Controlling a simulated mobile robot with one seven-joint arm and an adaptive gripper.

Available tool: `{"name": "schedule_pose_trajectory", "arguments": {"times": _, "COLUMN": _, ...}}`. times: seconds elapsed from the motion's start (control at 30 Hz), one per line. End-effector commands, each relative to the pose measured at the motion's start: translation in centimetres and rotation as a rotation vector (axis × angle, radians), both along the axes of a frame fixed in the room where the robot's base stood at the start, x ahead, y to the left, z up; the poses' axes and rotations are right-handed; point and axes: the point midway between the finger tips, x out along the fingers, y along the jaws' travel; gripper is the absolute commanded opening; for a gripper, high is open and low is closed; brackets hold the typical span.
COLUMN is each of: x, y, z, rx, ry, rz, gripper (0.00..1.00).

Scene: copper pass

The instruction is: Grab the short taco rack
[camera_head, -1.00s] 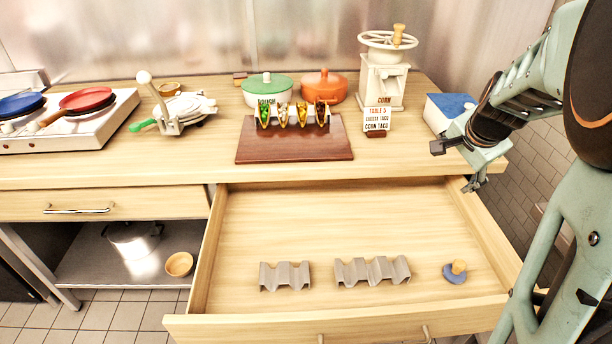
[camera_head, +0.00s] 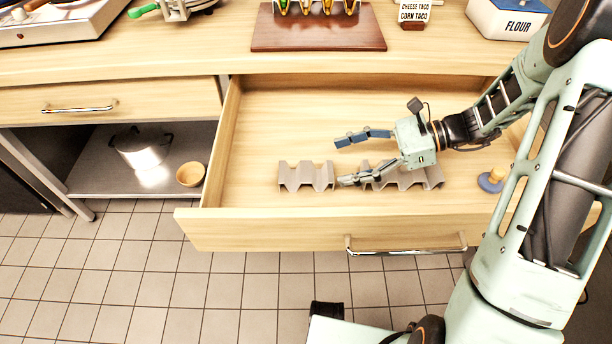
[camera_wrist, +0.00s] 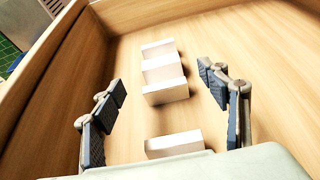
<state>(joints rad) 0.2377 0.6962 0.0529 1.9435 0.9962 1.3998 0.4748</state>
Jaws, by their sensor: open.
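The short taco rack (camera_head: 305,177) is a grey wavy piece in the open drawer, left of the longer rack. In the wrist view it is the group of pale ridges (camera_wrist: 165,72) ahead, between the fingers. My gripper (camera_head: 343,161) is open and empty, pointing left over the drawer. Its fingertips are just right of the short rack in the head view; I cannot tell if they touch anything. The long taco rack (camera_head: 420,180) lies beneath my gripper, partly hidden by a finger. One pale end of it shows low in the wrist view (camera_wrist: 175,143).
The drawer's front wall (camera_head: 290,230) and left wall (camera_head: 222,140) bound the space. A blue disc with a wooden knob (camera_head: 492,180) lies at the drawer's right. The drawer floor behind the racks is clear. A taco board (camera_head: 318,40) stands on the counter above.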

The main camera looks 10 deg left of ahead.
Motion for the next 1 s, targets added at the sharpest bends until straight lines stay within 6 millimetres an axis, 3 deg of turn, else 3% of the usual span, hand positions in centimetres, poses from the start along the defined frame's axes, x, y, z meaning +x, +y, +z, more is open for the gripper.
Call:
{"name": "schedule_pose_trajectory", "arguments": {"times": 0.1, "x": -0.5, "y": 1.8, "z": -0.9, "rx": 0.000, "ry": 0.000, "rz": 0.003, "gripper": 0.68}}
{"name": "schedule_pose_trajectory", "arguments": {"times": 0.37, "x": -1.0, "y": 3.8, "z": -1.9, "rx": -0.002, "ry": 0.000, "rz": 0.003, "gripper": 0.68}}
{"name": "schedule_pose_trajectory", "arguments": {"times": 0.6, "x": -1.8, "y": 6.8, "z": -3.3, "rx": -0.003, "ry": 0.000, "rz": 0.003, "gripper": 0.68}}
{"name": "schedule_pose_trajectory", "arguments": {"times": 0.83, "x": -1.8, "y": 7.2, "z": -3.3, "rx": -0.004, "ry": -0.001, "rz": 0.001, "gripper": 0.68}}
{"name": "schedule_pose_trajectory", "arguments": {"times": 1.0, "x": -1.8, "y": 7.1, "z": -3.3, "rx": -0.004, "ry": -0.001, "rz": 0.001, "gripper": 0.52}}
